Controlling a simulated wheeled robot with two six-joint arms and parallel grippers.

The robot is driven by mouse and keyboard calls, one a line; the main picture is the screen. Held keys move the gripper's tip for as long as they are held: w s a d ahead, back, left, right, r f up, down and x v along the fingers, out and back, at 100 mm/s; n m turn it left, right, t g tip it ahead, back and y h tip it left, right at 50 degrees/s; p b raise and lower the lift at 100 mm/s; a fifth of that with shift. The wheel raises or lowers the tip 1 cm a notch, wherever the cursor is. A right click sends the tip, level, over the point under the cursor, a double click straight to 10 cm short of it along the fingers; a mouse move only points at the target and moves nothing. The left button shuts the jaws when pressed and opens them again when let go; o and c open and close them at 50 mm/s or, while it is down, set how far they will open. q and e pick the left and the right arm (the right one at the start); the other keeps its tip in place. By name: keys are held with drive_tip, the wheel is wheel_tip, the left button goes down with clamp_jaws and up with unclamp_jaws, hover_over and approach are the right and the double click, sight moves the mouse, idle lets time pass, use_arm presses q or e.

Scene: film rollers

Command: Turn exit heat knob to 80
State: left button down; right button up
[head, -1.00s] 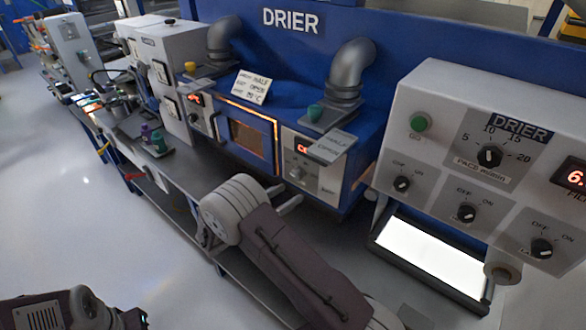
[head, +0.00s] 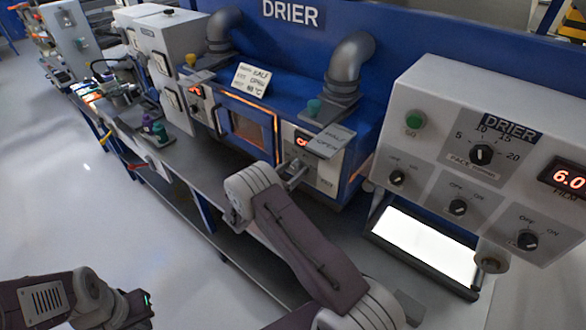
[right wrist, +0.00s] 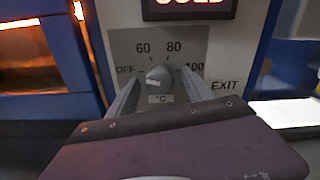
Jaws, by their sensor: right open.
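The exit heat knob (right wrist: 158,78) is a grey dial on a panel marked OFF, 60, 80, 100 and °C, with EXIT beside it. I cannot tell clearly which mark its pointer faces. My right gripper (right wrist: 160,88) is open, its two grey fingers reaching up on either side of the knob; whether they touch it is unclear. In the head view my right gripper (head: 296,172) is at the exit control panel (head: 326,178), right of the lit oven window, and hides the knob. Only part of my left arm shows at bottom left; its gripper is not seen.
A red display (right wrist: 188,4) sits just above the dial. The white control box (head: 480,150) with several knobs is at right.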

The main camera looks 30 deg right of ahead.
clamp_jaws()
drive_tip(key=shift+f+m+b, duration=0.15)
drive_tip(key=shift+m+b, duration=0.65)
drive_tip(key=shift+b, duration=0.2)
drive_tip(key=m+b, duration=0.9)
drive_tip(key=b, duration=0.2)
drive_tip(key=shift+f, duration=0.2)
drive_tip(key=m+b, duration=0.8)
drive_tip(key=b, duration=0.6)
drive_tip(key=shift+r, duration=0.1)
drive_tip(key=shift+r+m+b, duration=0.25)
drive_tip(key=shift+m+b, duration=0.45)
drive_tip(key=shift+b, duration=0.4)
